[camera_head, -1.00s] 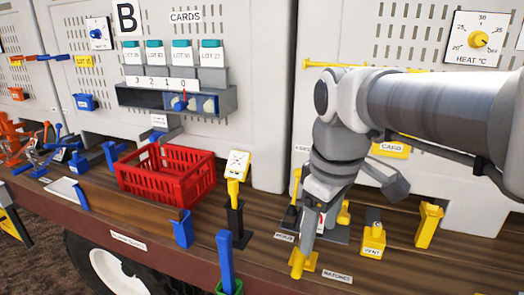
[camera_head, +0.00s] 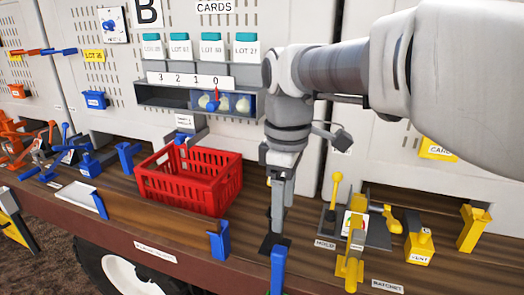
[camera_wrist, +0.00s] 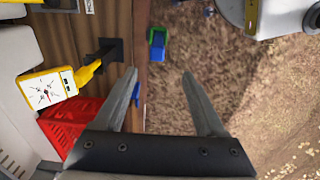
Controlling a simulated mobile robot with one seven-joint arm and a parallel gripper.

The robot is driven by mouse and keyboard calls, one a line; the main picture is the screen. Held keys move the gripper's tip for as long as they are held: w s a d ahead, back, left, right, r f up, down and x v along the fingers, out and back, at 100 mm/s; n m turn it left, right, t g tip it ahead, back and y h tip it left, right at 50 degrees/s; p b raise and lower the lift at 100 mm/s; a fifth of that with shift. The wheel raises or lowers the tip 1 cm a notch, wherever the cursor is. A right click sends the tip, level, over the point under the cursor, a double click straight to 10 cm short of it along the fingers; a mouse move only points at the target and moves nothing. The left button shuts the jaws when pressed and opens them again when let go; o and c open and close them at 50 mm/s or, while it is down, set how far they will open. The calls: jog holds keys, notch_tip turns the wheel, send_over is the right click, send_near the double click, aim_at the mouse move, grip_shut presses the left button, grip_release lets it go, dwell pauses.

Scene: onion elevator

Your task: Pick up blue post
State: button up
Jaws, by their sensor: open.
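A blue post (camera_head: 278,268) stands at the front edge of the wooden deck in the head view, with its lower end cut off by the picture. In the wrist view, a blue piece in a green holder (camera_wrist: 157,42) lies ahead, beyond the deck edge and between the lines of my fingers; it looks like this post seen from above. My gripper (camera_head: 280,218) points down, above and behind the post in the head view. Its two fingers (camera_wrist: 163,78) are apart and empty in the wrist view. They do not touch the post.
A red crate (camera_head: 190,180) is left of my gripper. A yellow gauge (camera_wrist: 48,92) on a black stand (camera_wrist: 107,50) is close by and mostly hidden in the head view. Yellow levers (camera_head: 352,250) and a yellow vent block (camera_head: 420,247) stand to the right.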

aim_at(278, 265)
notch_tip(278, 265, down, 11)
jog(key=shift+f, duration=0.15)
jog(key=shift+w+a+f, duration=0.1)
jog(key=shift+w+f, duration=0.1)
jog(key=shift+f, duration=1.35)
jog(key=shift+w+a+f, duration=0.1)
jog(key=shift+w+f, duration=0.05)
jog(key=shift+f, duration=1.4)
grip_shut()
jog(key=shift+r, duration=0.1)
